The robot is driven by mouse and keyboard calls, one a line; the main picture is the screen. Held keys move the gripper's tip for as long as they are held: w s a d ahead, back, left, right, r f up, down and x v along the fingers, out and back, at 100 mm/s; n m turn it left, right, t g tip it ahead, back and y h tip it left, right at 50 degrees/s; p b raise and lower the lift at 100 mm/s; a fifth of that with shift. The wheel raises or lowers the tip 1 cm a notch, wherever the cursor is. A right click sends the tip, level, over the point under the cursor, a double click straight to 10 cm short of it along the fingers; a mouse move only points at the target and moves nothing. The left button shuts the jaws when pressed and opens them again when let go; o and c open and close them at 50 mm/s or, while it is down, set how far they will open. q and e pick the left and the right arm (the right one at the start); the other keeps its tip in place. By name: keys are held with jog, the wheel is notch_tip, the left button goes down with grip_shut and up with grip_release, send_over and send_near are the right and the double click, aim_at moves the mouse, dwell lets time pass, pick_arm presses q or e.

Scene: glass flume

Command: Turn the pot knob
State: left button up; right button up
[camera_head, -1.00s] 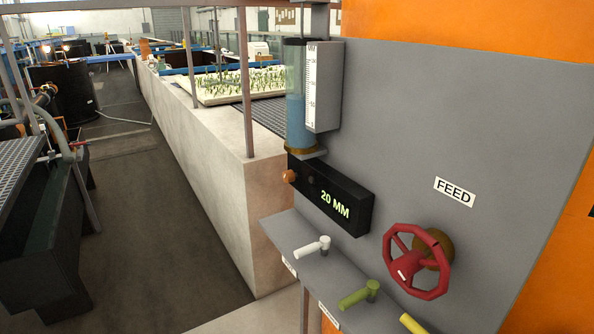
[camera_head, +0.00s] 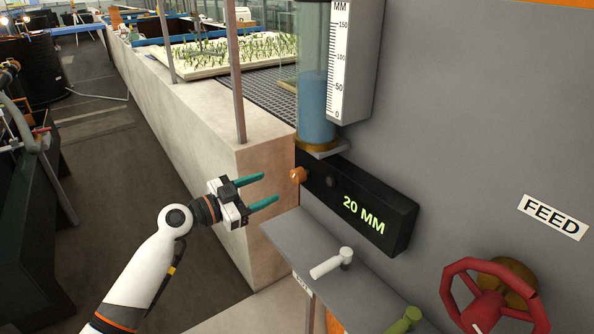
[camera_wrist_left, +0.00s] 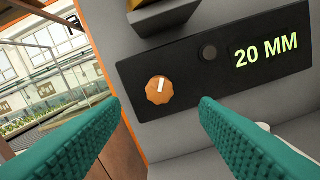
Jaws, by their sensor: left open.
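The pot knob is a small orange knob (camera_head: 298,175) at the left end of a black display box (camera_head: 390,222) reading "20 MM". In the left wrist view the knob (camera_wrist_left: 159,90) is scalloped with a white pointer mark, tilted slightly right of upright. My left gripper (camera_head: 270,189) is open and empty, just left of the knob in the head view, its two green fingers pointing toward it. In the left wrist view the knob lies ahead, between and beyond the fingertips (camera_wrist_left: 161,103), with no contact visible. My right gripper is not in view.
A dark round button (camera_wrist_left: 208,52) sits right of the knob. Below the box is a grey ledge with a white lever (camera_head: 332,263) and a green lever (camera_head: 404,321). A red handwheel (camera_head: 492,301) is at lower right. A water column (camera_head: 316,95) stands above the box.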

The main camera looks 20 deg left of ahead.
aim_at(293, 177)
pick_arm(q)
jog(key=x, duration=0.2)
jog(key=p+x, duration=0.1)
jog(key=shift+w+d+r, duration=0.2)
jog(key=shift+d+r, duration=0.15)
jog(key=shift+d, duration=0.05)
jog(key=x, duration=0.1)
jog(key=p+x, duration=0.1)
jog(key=x, duration=0.1)
jog(key=p+x, duration=0.1)
jog(key=x, duration=0.1)
jog(key=shift+w+f, duration=0.3)
jog(key=shift+w, duration=0.05)
jog(key=shift+w+d, duration=0.25)
jog(key=shift+f, duration=0.1)
jog(key=c, duration=1)
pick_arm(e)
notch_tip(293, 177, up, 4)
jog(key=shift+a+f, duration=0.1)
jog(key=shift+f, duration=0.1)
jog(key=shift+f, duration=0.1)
